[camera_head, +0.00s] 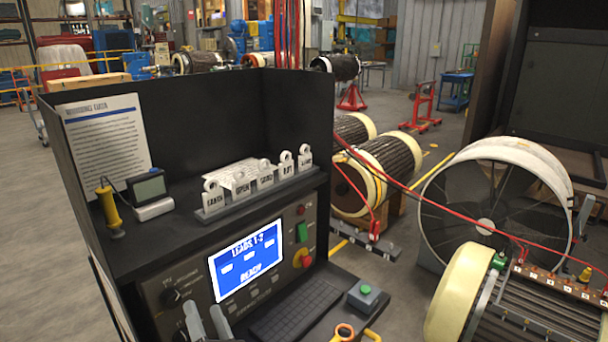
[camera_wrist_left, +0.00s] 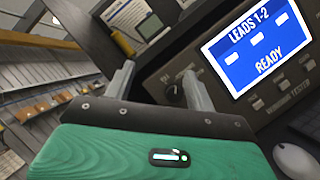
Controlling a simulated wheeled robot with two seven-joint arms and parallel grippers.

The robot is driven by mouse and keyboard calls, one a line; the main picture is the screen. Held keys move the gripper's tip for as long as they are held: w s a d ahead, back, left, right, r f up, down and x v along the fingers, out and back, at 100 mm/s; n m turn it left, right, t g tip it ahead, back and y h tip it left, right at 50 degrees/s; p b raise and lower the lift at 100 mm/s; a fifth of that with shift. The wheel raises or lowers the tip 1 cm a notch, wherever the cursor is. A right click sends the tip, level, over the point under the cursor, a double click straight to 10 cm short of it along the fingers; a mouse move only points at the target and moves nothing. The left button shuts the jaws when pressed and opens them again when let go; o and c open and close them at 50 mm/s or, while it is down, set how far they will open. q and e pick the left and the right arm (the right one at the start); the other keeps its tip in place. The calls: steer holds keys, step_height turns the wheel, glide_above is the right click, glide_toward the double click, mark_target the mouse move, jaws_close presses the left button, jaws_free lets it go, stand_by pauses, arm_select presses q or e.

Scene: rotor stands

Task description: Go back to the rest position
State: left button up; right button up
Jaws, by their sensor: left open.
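My left gripper (camera_head: 205,312) is at the bottom edge of the head view, in front of the lower left of the tester's control panel (camera_head: 174,277). Its two grey fingers stand apart with nothing between them. In the left wrist view the open left gripper (camera_wrist_left: 158,72) points toward the panel, near a black knob (camera_wrist_left: 176,94). I cannot tell whether a finger touches the panel. The tester's screen (camera_head: 246,261) reads "LEADS 1-2 READY" and also shows in the left wrist view (camera_wrist_left: 258,48). My right gripper is not in view.
On the tester's shelf are a yellow-handled tool (camera_head: 110,207), a small meter (camera_head: 149,192) and a rack of labelled tags (camera_head: 258,184). A green button box (camera_head: 367,296) sits at the lower right. Wound rotors (camera_head: 376,170) and a large ring (camera_head: 497,196) stand to the right, with red leads (camera_head: 440,196) strung across.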

arm_select(q)
steer(key=s+d+r+m+t+h, duration=0.15)
steer(key=d+m+t+h, duration=0.4)
steer(key=m+h, duration=0.55)
steer(key=s+d+f+m+g+h, duration=0.25)
steer(key=f+m+g+h, duration=0.3)
steer(key=m, duration=0.35)
steer(key=s+d+f+m+g+h, duration=0.2)
steer(key=s+f+m+g+h, duration=0.15)
steer(key=f+m, duration=0.45)
steer(key=s+a+f+m+g+y, duration=0.7)
steer(key=s+a+f+g, duration=0.45)
steer(key=s+a, duration=0.4)
step_height(320, 180, down, 33)
steer(key=d+g+y, duration=0.1)
steer(key=s+a+f+g, duration=0.1)
steer(key=s+a+f, duration=0.2)
steer(key=s+f, duration=1.5)
steer(key=shift+s+a+n, duration=0.2)
steer(key=shift+s+n, duration=0.1)
steer(key=shift+s, duration=0.4)
